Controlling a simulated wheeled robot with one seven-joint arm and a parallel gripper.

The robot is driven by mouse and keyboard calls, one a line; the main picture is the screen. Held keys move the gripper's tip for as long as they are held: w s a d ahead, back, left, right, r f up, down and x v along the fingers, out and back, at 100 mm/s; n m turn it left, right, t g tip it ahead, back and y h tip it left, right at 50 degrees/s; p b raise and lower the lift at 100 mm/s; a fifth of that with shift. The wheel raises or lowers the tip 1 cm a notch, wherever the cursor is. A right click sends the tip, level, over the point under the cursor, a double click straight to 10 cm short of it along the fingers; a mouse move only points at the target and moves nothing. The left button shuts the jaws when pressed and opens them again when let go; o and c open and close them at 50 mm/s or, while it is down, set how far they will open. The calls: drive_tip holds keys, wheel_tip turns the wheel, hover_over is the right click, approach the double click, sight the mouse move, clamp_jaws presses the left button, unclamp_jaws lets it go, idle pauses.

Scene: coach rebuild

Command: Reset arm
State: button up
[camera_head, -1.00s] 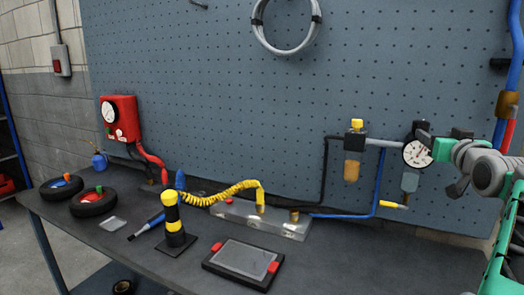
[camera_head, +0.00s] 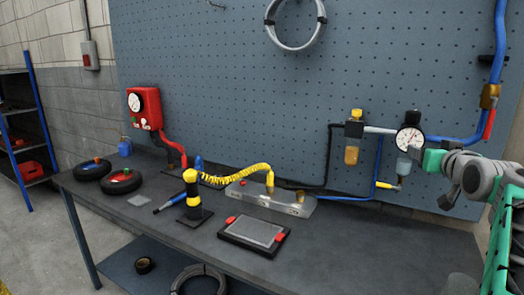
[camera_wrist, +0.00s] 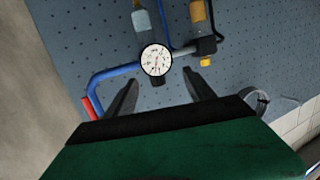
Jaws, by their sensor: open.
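My gripper shows in the wrist view (camera_wrist: 160,90) with its two dark fingers spread apart and nothing between them. Behind the gap lies the pegboard with a round white pressure gauge (camera_wrist: 156,60). In the head view my arm comes in at the right edge, and my gripper (camera_head: 432,160) is beside the gauge (camera_head: 409,139), in front of the pegboard (camera_head: 230,80). Its fingertips are hard to make out there, and I cannot tell whether they touch anything.
The workbench (camera_head: 330,240) holds a black-framed tablet (camera_head: 254,233), a yellow-black post (camera_head: 193,196), a metal manifold (camera_head: 270,197) with a yellow coiled hose (camera_head: 235,177), and two dark wheels (camera_head: 121,182). A red gauge box (camera_head: 145,107) and blue pipe (camera_head: 499,45) are on the wall. The bench's right front is clear.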

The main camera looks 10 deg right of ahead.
drive_tip(key=s+a+f+n+g+y+p, duration=0.1)
drive_tip(key=s+a+f+g+y, duration=0.15)
drive_tip(key=a+f, duration=0.75)
drive_tip(key=s+a+f+n+g+y+p, duration=0.15)
drive_tip(key=a+f+g, duration=0.4)
drive_tip(key=a, duration=0.75)
drive_tip(key=s+a+f+g, duration=0.2)
drive_tip(key=s+a+f, duration=0.3)
drive_tip(key=s+f, duration=0.2)
drive_tip(key=s+a+f+n+g+p, duration=0.1)
drive_tip(key=s+a+f+g, duration=0.1)
drive_tip(key=s+a+f, duration=0.3)
drive_tip(key=s+f, duration=0.3)
drive_tip(key=s, duration=0.2)
drive_tip(key=shift+s+a, duration=0.2)
drive_tip(key=shift+s, duration=0.05)
